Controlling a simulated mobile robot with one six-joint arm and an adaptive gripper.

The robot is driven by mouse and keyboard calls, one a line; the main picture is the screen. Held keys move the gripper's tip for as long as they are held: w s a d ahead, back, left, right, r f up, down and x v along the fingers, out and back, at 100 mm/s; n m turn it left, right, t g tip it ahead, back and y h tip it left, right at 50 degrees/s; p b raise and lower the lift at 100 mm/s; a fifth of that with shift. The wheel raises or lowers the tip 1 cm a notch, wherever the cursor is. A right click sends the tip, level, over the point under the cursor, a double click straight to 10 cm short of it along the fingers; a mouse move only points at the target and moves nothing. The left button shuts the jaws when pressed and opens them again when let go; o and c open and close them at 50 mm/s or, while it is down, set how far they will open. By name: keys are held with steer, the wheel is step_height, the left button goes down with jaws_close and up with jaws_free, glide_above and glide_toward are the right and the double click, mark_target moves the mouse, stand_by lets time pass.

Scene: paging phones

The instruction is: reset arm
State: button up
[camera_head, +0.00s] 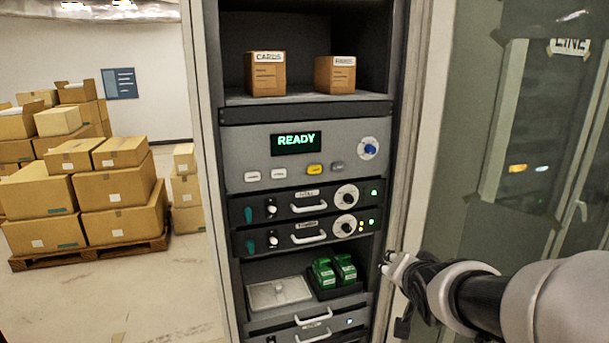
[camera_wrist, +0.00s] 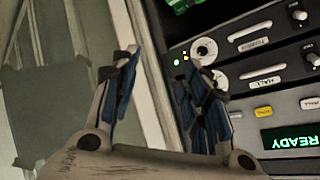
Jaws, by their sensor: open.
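My gripper (camera_head: 388,262) is at the right edge of the rack, in front of its right frame post. In the wrist view my gripper (camera_wrist: 155,75) has its two blue-padded fingers spread apart, with nothing between them. My arm (camera_head: 500,290) comes in from the lower right. The equipment rack (camera_head: 240,145) stands in the middle of the head view. Its display (camera_head: 296,141) reads READY in green, and the display also shows at the lower right of the wrist view (camera_wrist: 292,139).
Two small boxes, one labelled CARDS (camera_head: 265,75), sit on the upper shelf. Green handsets or modules (camera_head: 334,272) stand in a lower bay beside a flat tray (camera_head: 279,293). Stacked cartons (camera_head: 115,185) on a pallet (camera_head: 90,250) are at left. A glass door (camera_head: 540,150) is at right.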

steer(key=s+a+f+n+g+b, duration=0.1)
steer(key=s+a+f+n+g, duration=0.1)
steer(key=s, duration=1.3)
steer(key=s+a+f+n+g+y+b, duration=0.1)
steer(key=s+a+f+n+g+b, duration=0.1)
steer(key=s, duration=1.3)
step_height(320, 180, down, 2)
steer(key=a+n+g, duration=0.1)
steer(key=n+g, duration=0.1)
steer(key=n, duration=0.1)
steer(key=shift+s+a+f+n, duration=0.15)
steer(key=shift+s+a+n, duration=0.05)
steer(key=shift+a+n, duration=0.15)
